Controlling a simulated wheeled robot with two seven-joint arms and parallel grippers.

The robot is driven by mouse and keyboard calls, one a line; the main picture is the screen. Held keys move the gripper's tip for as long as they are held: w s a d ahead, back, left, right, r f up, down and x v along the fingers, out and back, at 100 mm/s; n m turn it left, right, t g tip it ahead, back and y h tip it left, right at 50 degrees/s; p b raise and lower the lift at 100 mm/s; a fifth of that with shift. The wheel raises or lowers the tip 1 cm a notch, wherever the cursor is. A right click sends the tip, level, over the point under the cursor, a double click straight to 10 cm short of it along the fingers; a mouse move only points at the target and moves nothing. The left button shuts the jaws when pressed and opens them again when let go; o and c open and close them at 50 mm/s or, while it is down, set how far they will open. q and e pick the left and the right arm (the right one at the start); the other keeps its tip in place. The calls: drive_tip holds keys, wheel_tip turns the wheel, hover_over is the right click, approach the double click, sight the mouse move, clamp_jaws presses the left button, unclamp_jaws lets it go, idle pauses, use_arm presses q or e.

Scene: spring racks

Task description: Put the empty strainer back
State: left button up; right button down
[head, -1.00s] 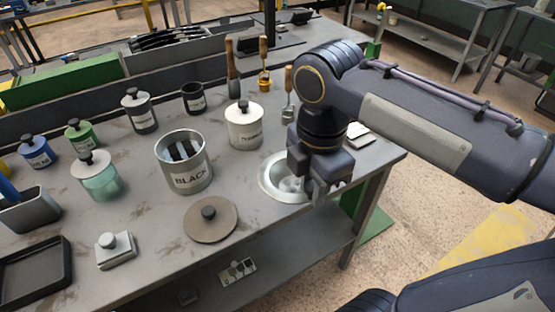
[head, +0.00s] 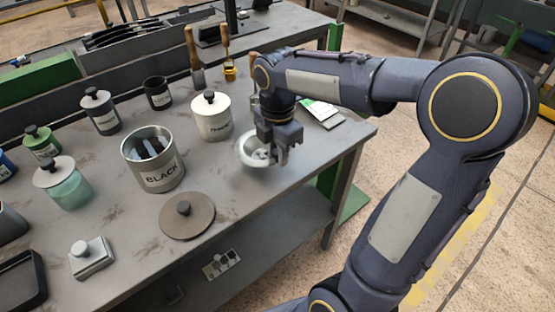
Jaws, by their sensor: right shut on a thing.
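The strainer, a pale round bowl (head: 246,152), is at the right part of the grey workbench (head: 118,217). My right gripper (head: 273,160) is shut on its right rim, and its jaws hide that side. The bowl seems to hang just above the bench, with a soft shadow below it. Its inside is too small to read for certain. My left gripper is not in view.
An open tin marked BLACK (head: 160,178) holds dark pieces. A brown lid (head: 187,217) lies in front of it. A white lidded tin (head: 212,122) stands behind-left of the strainer. Brush-like tools (head: 194,60) stand at the back. A white pad (head: 323,112) lies right.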

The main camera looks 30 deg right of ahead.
drive_tip(key=shift+f, duration=1.4)
drive_tip(key=c, duration=1.2)
unclamp_jaws()
drive_tip(key=shift+f, duration=0.1)
